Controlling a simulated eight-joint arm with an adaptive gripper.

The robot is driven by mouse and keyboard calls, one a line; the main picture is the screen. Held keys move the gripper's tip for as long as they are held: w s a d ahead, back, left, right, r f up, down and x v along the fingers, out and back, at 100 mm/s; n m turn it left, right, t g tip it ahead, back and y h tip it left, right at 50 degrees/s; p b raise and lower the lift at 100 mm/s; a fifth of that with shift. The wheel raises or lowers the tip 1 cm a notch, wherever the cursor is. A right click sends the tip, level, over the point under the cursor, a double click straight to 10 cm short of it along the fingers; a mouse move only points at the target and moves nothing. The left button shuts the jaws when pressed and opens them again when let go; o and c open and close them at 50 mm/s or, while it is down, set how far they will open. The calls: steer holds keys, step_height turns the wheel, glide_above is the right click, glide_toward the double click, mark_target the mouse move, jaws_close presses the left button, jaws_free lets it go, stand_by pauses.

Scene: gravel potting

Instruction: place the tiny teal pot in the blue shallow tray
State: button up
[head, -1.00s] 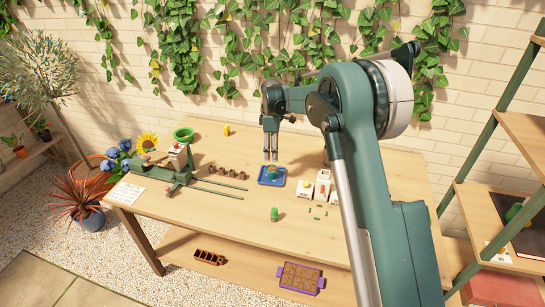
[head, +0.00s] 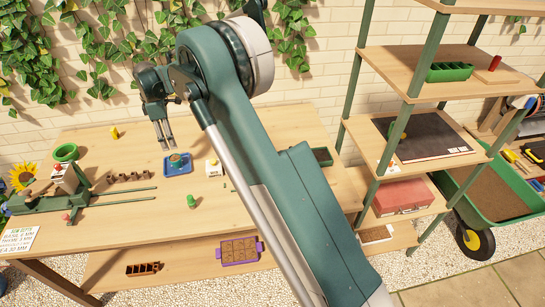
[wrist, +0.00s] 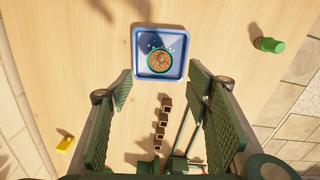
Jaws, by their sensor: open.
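The tiny teal pot (head: 176,160), filled with something brown, stands upright inside the blue shallow tray (head: 169,170) on the workbench. In the wrist view the pot (wrist: 160,62) shows from above, near the middle of the tray (wrist: 138,48). White specks lie on the tray floor beside the pot. My gripper (head: 164,138) is open and empty, above the bench and just behind and left of the tray in the head view. In the wrist view its two fingers (wrist: 160,95) are spread wide, with the tray beyond their tips.
A small green object (head: 192,202) stands in front of the tray. Several small brown pots (head: 125,177) line up to the left, near a green bench device with rails (head: 65,193). A white block (head: 213,167) stands right of the tray. Shelving (head: 425,95) and a green wheelbarrow (head: 490,200) are farther right.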

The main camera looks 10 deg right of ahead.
steer(key=s+d+r+m+t, duration=0.1)
steer(key=s+d+r+m, duration=0.15)
steer(key=d+r, duration=0.55)
steer(key=s+d+r+m, duration=0.2)
steer(key=s+d+r, duration=0.1)
steer(key=d+r, duration=0.4)
steer(key=s+d+r+m+t, duration=0.1)
steer(key=s+d+r+m, duration=0.1)
steer(key=s+d+r, duration=0.35)
steer(key=s+d+r+m+t, duration=0.1)
steer(key=s+d+r+m, duration=0.15)
steer(key=s+d, duration=0.5)
steer(key=s+d+r+m+t, duration=0.1)
steer(key=s+d+r+m, duration=0.25)
steer(key=s+d, duration=0.35)
steer(key=s+d+f+m+t, duration=0.1)
steer(key=s+d+f+m, duration=0.1)
steer(key=s+d, duration=0.3)
steer(key=s+d+f+m+t, duration=0.1)
steer(key=s+d+f+m, duration=0.2)
steer(key=s, duration=0.8)
steer(key=s+d+f+m+t, duration=0.1)
steer(key=s+d+f+m, duration=0.1)
steer(key=s+d, duration=0.4)
steer(key=shift+s+d+f, duration=0.15)
steer(key=shift+s+d, duration=0.25)
steer(key=shift+s, duration=0.75)
